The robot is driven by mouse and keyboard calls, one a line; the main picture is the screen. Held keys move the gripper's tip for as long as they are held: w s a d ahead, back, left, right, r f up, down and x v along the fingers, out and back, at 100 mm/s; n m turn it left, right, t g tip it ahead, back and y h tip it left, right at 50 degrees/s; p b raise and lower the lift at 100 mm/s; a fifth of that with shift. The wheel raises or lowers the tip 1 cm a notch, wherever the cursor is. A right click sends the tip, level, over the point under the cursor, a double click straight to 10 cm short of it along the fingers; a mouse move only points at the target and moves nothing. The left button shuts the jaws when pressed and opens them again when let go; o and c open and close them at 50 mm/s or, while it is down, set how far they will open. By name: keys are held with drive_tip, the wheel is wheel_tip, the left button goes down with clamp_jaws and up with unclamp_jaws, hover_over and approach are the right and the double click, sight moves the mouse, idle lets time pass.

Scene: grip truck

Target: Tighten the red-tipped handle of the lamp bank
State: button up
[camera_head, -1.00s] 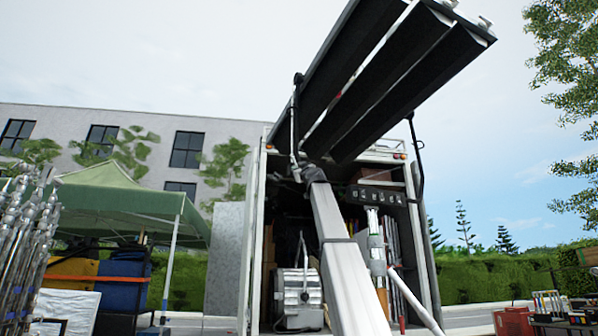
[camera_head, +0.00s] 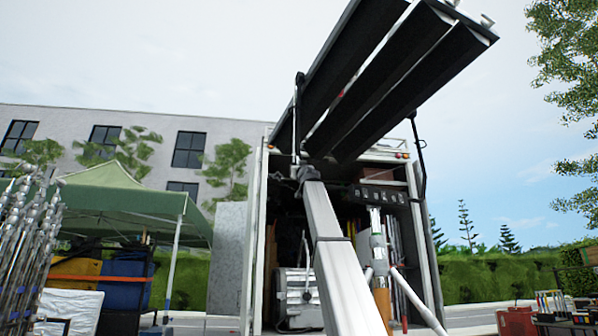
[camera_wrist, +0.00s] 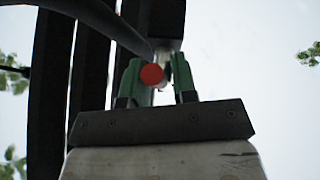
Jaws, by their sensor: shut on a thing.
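The lamp bank (camera_head: 395,80) is a set of long dark panels high above the truck's rear opening. Its red-tipped handle (camera_wrist: 152,74) shows in the wrist view as a round red end between my green fingers. My gripper (camera_wrist: 156,76) is shut on this handle, a finger on each side. The handle's shaft behind the red end is mostly hidden. In the head view my silver arm reaches up to the lower left of the lamp bank; the handle is too small to make out there.
A pale stand (camera_head: 379,245) is below, before the open truck. Open sky surrounds the panels' upper right.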

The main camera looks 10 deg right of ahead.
drive_tip(key=shift+r, duration=0.15)
drive_tip(key=o, duration=0.6)
